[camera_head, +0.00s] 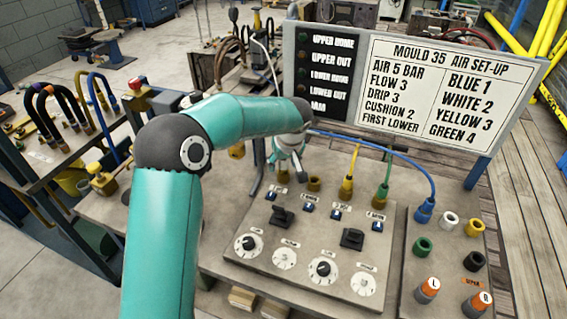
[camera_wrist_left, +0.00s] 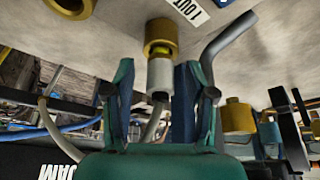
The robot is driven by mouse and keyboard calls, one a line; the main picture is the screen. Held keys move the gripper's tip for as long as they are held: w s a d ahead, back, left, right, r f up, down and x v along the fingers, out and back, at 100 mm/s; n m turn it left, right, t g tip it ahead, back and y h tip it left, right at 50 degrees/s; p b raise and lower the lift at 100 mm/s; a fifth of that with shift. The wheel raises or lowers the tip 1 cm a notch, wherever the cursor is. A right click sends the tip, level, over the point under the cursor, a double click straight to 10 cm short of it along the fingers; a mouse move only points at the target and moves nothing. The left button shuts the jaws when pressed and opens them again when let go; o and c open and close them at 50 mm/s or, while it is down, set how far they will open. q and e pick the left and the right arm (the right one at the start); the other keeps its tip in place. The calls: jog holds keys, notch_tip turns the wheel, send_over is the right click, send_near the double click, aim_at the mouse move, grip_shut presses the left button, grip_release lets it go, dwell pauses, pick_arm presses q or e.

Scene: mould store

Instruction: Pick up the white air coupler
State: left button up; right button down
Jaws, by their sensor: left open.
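A pale grey-white coupler (camera_wrist_left: 160,76) shows in the left wrist view, with its end at a brass fitting (camera_wrist_left: 160,36) and a light hose behind it. My left gripper (camera_wrist_left: 157,88) is open, with one finger on each side of the coupler. I cannot tell whether the fingers touch it. In the head view my left gripper (camera_head: 285,158) is over the far left end of the row of ports, and it largely hides the coupler. A white ring-shaped fitting (camera_head: 449,219) stands on the right-hand panel. My right gripper is not in view.
An empty brass port (camera_head: 314,184) stands just right of my gripper. Beyond it are a yellow coupler (camera_head: 346,188) and a green coupler (camera_head: 381,193) on hoses. A blue coupler (camera_head: 425,211) stands on the right panel. The set-up sign (camera_head: 440,90) rises behind the ports.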

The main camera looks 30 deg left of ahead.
pick_arm(q)
jog(key=shift+f, duration=0.1)
jog(key=shift+c, duration=0.2)
grip_shut()
